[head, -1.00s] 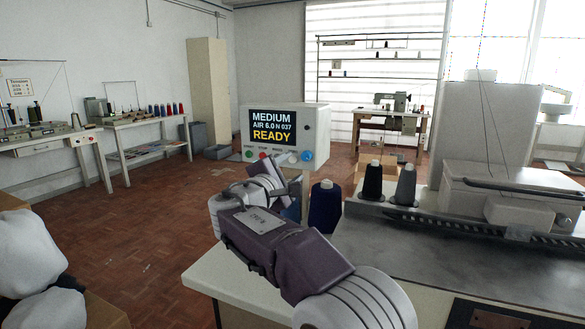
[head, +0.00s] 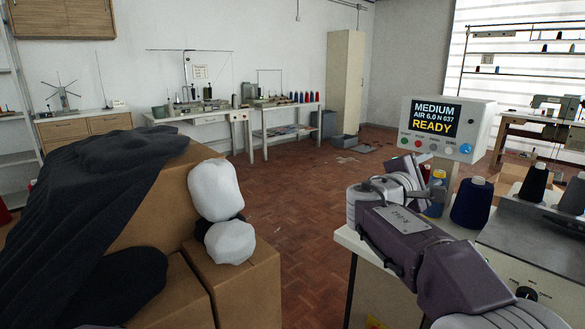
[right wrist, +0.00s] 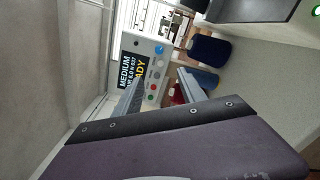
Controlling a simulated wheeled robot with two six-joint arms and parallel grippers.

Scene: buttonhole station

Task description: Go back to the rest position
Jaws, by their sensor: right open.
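My right gripper (head: 424,163) is at the end of my purple and grey right arm, in front of the control box (head: 476,122) in the head view. In the right wrist view the two grey fingers of the right gripper (right wrist: 160,90) stand apart with nothing held between them. The control box (right wrist: 133,85) shows beyond them, its screen reading MEDIUM, AIR 6.0 N 037, READY. My left gripper is not in view.
Cardboard boxes (head: 255,292) with a dark ribbed cloth (head: 85,190) and white lumpy bundles (head: 214,190) stand at the left. Thread cones, including a navy one (head: 471,205), stand at the right by the machine table (head: 352,240). The brick-coloured floor (head: 295,215) between is open.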

